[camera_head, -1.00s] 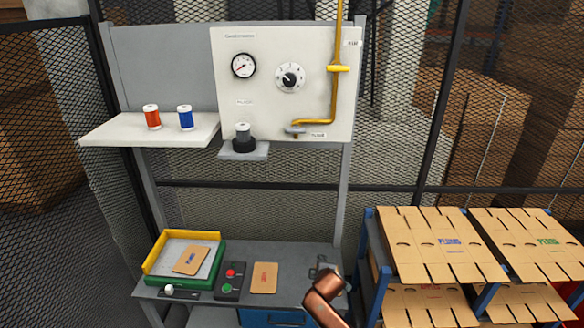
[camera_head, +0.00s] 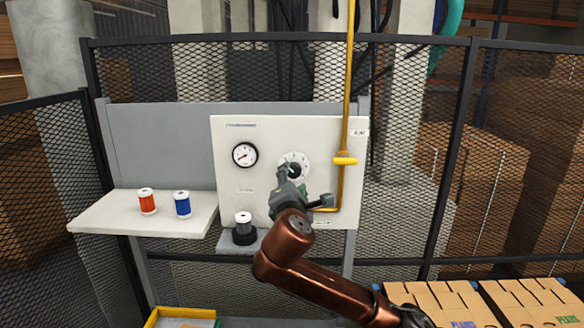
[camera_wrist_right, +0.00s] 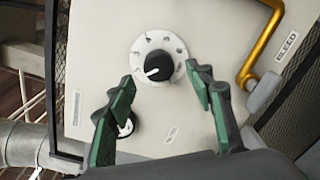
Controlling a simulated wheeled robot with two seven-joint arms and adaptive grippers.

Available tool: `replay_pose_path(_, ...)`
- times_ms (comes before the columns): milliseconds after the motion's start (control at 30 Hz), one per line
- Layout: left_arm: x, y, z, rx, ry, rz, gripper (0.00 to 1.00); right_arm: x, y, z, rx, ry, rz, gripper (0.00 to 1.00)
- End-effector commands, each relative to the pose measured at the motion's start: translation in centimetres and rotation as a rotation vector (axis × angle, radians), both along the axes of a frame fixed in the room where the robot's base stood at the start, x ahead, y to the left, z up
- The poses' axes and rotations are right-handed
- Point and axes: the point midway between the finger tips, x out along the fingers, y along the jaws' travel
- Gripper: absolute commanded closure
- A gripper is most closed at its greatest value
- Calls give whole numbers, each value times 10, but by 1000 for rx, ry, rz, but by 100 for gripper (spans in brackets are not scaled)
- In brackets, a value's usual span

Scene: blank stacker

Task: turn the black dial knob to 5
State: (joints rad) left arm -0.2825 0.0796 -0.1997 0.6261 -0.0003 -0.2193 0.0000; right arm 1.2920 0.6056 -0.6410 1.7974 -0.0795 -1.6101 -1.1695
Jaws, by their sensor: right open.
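The black dial knob (camera_wrist_right: 158,66) sits on a round white dial plate (camera_wrist_right: 177,44) on the white panel, with a white pointer line toward the lower left in the right wrist view. The dial numbers are too small to read. In the head view the dial plate (camera_head: 294,160) shows and the knob is partly hidden by my right gripper (camera_head: 287,178). In the right wrist view the open right gripper (camera_wrist_right: 160,90) has its green-padded fingers either side of and just below the knob, apart from it. My left gripper is not in view.
A pressure gauge (camera_head: 245,154) is left of the dial. A yellow pipe with a valve handle (camera_head: 344,160) runs close on the right. A shelf (camera_head: 108,215) holds a red spool (camera_head: 147,201) and a blue spool (camera_head: 182,204). Cartons (camera_head: 447,298) lie at lower right.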

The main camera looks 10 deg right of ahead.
Motion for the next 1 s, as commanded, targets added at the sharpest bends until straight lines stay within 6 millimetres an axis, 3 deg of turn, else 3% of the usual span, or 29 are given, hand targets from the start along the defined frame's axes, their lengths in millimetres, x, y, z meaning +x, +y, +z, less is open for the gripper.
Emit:
replay_pose_path(133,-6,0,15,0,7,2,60,26,-8,1,1,3,-4,51)
replay_pose_path(400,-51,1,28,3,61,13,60,64,-16,-2,3,6,-2,51)
replay_pose_path(467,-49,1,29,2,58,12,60,68,-17,-3,2,5,-1,51)
replay_pose_path(733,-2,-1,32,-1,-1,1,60,71,-18,-5,3,4,1,51)
replay_pose_path(1000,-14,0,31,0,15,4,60,70,-18,-4,3,4,0,66)
